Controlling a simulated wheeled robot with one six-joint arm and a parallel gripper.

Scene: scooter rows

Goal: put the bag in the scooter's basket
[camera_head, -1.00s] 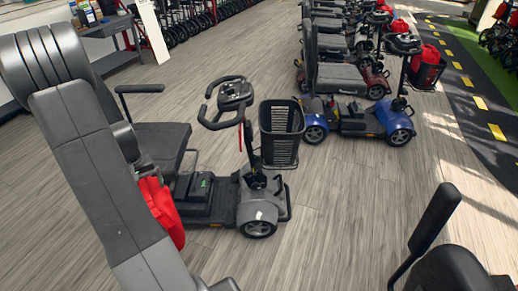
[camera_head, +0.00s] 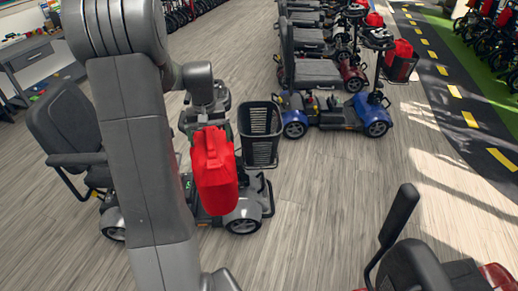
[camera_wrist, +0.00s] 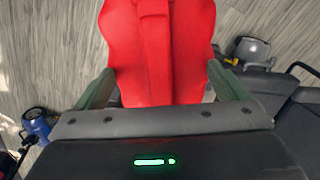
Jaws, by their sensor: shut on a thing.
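A red bag (camera_head: 214,170) hangs from my gripper in the head view. In the wrist view the bag (camera_wrist: 160,50) fills the space between the two green fingers of my gripper (camera_wrist: 158,90), which is shut on it. The black basket (camera_head: 261,133) is on the front of the grey scooter (camera_head: 244,212), just right of the bag. The basket looks empty. The bag and my arm hide the scooter's handlebar and much of its deck; its seat (camera_head: 68,125) shows left of my arm.
A blue scooter (camera_head: 335,112) stands behind to the right, with a red bag in its basket (camera_head: 401,66). More scooters line up beyond it. Another scooter's black seat (camera_head: 412,268) is at the lower right. Bare floor (camera_head: 330,190) lies right of the basket.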

